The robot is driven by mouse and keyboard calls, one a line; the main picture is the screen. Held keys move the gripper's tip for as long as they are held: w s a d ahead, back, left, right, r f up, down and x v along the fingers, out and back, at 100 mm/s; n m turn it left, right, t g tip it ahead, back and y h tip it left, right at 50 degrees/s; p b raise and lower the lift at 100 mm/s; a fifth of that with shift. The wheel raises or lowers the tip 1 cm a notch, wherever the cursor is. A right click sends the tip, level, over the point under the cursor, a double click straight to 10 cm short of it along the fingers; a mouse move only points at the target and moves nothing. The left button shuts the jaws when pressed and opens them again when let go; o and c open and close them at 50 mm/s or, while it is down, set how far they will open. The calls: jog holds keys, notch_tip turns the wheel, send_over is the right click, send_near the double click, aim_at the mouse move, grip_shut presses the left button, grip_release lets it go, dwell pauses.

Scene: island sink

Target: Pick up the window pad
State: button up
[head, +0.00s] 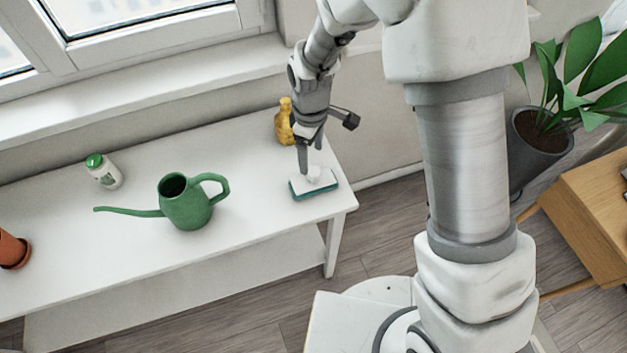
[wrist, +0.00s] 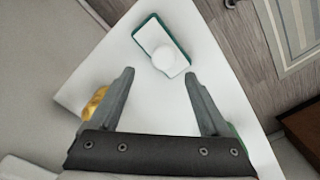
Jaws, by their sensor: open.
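The window pad (head: 312,184) is a white block with a green base and a round white knob on top. It lies flat near the right end of the white table (head: 120,225). In the wrist view the pad (wrist: 151,37) lies beyond my fingertips, with its knob (wrist: 164,58) roughly in line with the gap between them. My gripper (head: 309,168) is open and empty, pointing down just above the pad. The two fingers also show apart in the wrist view (wrist: 160,74). In the head view the gripper overlaps the pad's back edge, and I cannot tell whether they touch.
A yellow bottle (head: 283,122) stands close behind my gripper, near the wall. A green watering can (head: 187,203) stands left of the pad, and a white bottle with a green cap (head: 103,171) is farther left. A potted plant (head: 541,140) is at the right.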

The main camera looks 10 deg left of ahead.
aim_at(313, 170)
jog(key=f, duration=0.6)
jog(key=shift+s+d+f, duration=0.25)
jog(key=shift+s+d, duration=0.1)
grip_shut()
